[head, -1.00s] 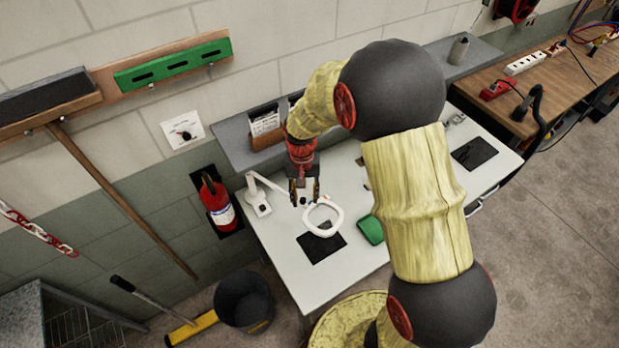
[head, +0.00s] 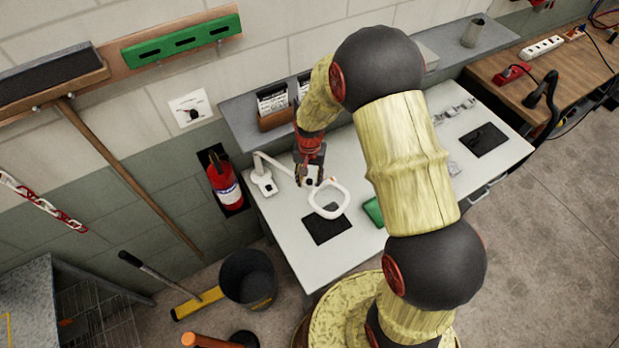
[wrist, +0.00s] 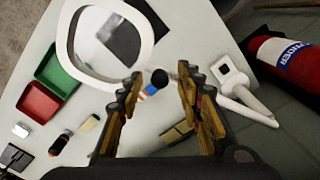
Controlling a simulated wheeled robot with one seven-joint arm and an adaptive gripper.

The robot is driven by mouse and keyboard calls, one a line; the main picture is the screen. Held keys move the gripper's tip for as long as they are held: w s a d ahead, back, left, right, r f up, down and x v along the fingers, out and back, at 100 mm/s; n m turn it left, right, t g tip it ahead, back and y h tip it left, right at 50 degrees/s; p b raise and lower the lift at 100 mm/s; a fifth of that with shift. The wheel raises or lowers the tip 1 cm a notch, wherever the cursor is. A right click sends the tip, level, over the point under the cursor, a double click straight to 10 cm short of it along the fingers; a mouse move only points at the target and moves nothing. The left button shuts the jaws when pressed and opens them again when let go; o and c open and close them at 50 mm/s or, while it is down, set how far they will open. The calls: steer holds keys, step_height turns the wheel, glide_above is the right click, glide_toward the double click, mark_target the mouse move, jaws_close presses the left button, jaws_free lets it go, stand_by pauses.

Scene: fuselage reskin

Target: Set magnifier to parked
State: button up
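The magnifier is a white ring (head: 328,198) around a clear lens, on a thin white arm from a white base (head: 264,181) at the table's left end. In the wrist view the ring (wrist: 66,40) is at upper left and the base (wrist: 232,75) at right. My gripper (head: 309,182) is over the magnifier arm, just behind the ring. In the wrist view my gripper (wrist: 158,79) is open, its fingers apart. A black round knob (wrist: 159,77) with blue and orange below it shows between the fingertips; I cannot tell whether they touch it.
The white table (head: 290,258) bears a dark mat (head: 325,231) under the ring and a green tray (head: 373,212) to its right. A grey shelf (head: 236,118) with card holders runs behind. A fire extinguisher (head: 223,183) hangs on the wall at left. A black bucket (head: 247,278) stands on the floor.

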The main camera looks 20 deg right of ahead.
steer(key=shift+c, duration=1.4)
jaws_close()
